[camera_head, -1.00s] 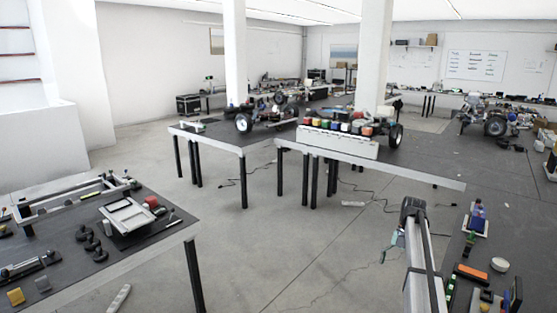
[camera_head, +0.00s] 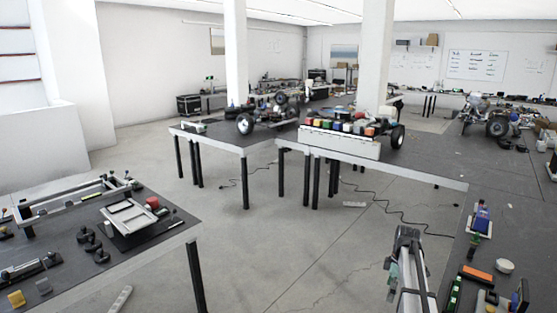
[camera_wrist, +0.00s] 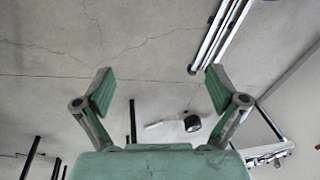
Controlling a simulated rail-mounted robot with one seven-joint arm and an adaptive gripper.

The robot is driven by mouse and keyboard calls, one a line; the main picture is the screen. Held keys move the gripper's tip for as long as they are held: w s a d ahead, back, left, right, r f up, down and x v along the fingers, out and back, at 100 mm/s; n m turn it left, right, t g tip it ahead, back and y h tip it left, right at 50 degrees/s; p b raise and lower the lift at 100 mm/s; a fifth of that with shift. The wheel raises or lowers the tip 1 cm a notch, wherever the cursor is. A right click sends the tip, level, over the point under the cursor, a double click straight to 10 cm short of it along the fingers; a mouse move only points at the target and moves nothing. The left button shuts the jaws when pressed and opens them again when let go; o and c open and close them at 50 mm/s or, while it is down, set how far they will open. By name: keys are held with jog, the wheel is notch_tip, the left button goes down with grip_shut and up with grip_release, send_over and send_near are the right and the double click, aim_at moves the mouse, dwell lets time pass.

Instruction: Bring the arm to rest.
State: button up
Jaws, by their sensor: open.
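My gripper (camera_wrist: 158,90) is open in the wrist view, with its two green-padded fingers spread wide and nothing between them. Concrete floor shows beyond the fingers. In the head view a small part of the greenish gripper (camera_head: 392,274) shows beside a grey upright part of my arm, low and right of the middle. It hangs over the floor gap, left of the right-hand bench; its fingertips are too small to make out there.
The right bench (camera_head: 508,215) holds an orange block (camera_head: 478,273) and a white round piece (camera_head: 504,266). The left table (camera_head: 150,240) holds a white tray and dark parts. A middle table (camera_head: 430,178) carries coloured bins. Cables lie on the floor; open floor lies between the tables.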

jog(key=s+a+f+m+g+b, duration=0.1)
jog(key=s+a+f+m, duration=0.55)
jog(key=s+f, duration=0.55)
jog(key=s+a+f+m, duration=0.65)
jog(key=s+f, duration=0.45)
jog(key=f, duration=0.2)
jog(key=s+a+f+g, duration=0.1)
jog(key=s+a+f, duration=0.2)
jog(key=s, duration=0.7)
jog(key=s+a+f+g+h+b, duration=0.1)
jog(key=s+a+f+g, duration=0.1)
jog(key=s, duration=0.9)
jog(key=s+a+f+g+b, duration=0.1)
jog(key=s+a+f, duration=0.4)
jog(key=s, duration=0.5)
jog(key=shift+s+h, duration=0.3)
